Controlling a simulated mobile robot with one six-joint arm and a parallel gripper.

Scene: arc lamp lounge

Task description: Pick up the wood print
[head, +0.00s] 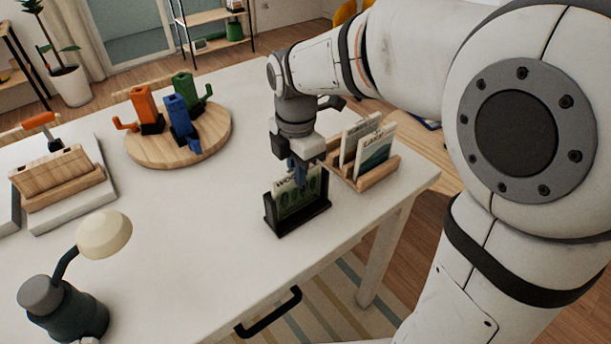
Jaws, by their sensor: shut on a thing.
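The wood print (287,205) is a pale card with dark green shapes and lettering that starts "WOO". It stands upright in a black holder (306,220) near the table's front right edge. My gripper (300,180) points down from above and is shut on the print's top edge. The fingers cover part of the lettering. The print's lower edge is hidden by the holder's front, so I cannot tell if it is clear of the base.
Right behind the holder, a wooden rack (368,182) holds a "LAKE" print (377,155) and another print. A round board (205,150) with orange, blue and green objects is at the back. A lamp (105,234) stands front left. The table's middle (180,215) is clear.

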